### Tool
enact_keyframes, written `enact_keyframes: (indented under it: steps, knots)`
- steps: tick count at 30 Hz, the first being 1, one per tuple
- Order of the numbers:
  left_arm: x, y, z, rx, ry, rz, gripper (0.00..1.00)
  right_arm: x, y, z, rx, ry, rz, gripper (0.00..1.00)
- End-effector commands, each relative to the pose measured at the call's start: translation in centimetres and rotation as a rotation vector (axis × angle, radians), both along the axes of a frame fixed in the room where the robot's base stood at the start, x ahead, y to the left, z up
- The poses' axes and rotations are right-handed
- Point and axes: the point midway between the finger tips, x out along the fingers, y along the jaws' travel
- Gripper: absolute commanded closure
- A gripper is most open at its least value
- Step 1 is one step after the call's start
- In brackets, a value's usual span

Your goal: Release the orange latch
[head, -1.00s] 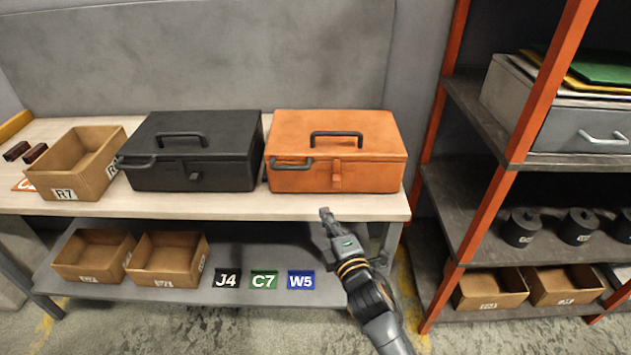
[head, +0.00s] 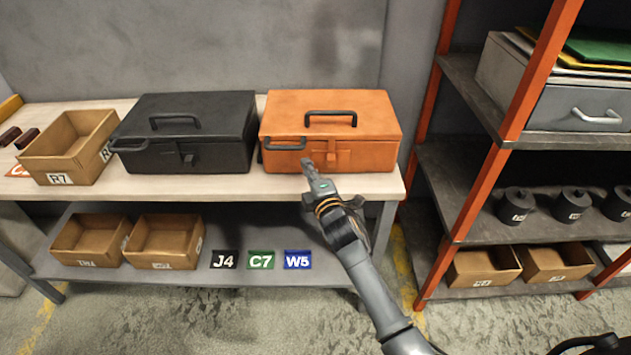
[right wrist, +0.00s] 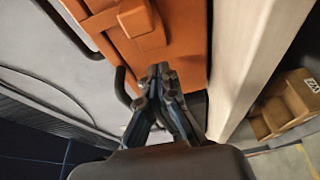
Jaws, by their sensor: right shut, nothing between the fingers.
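The orange toolbox (head: 285,105) stands closed on the workbench, with a black handle on its lid and another on the left of its front. Its orange latch (head: 331,157) is on the middle of the front face. The latch also shows in the right wrist view (right wrist: 138,18), at the top. My right gripper (head: 307,163) is shut and empty, just in front of the box's front face, a little left of and below the latch. In the right wrist view its fingertips (right wrist: 158,70) are together below the latch, seemingly apart from it.
A black toolbox (head: 190,120) stands close to the left of the orange one. An open cardboard bin (head: 70,147) is farther left. The workbench (head: 225,187) has a bare front strip. An orange-post shelf rack (head: 490,165) stands at the right.

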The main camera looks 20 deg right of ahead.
Motion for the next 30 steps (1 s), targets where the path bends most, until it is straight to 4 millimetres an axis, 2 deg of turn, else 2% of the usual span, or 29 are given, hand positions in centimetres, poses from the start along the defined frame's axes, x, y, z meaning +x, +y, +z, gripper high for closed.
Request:
enact_keyframes:
  steps: [1,6,22,30]
  knots:
    - [0.0,0.0,0.7,0.0,-0.001,0.0,0.6,-0.5,-1.3,0.1,-0.006,0.004,-0.003,1.0]
    - [0.3,0.3,1.2,0.003,-0.004,-0.001,0.6,-1.2,-3.1,0.1,-0.004,0.002,-0.001,1.0]
    - [0.3,0.2,1.4,0.002,-0.005,-0.001,0.6,-1.5,-4.2,-0.1,-0.002,0.002,-0.002,1.0]
    - [0.3,0.2,2.6,0.002,-0.005,0.0,0.6,-2.5,-7.7,0.0,-0.004,0.003,-0.002,1.0]
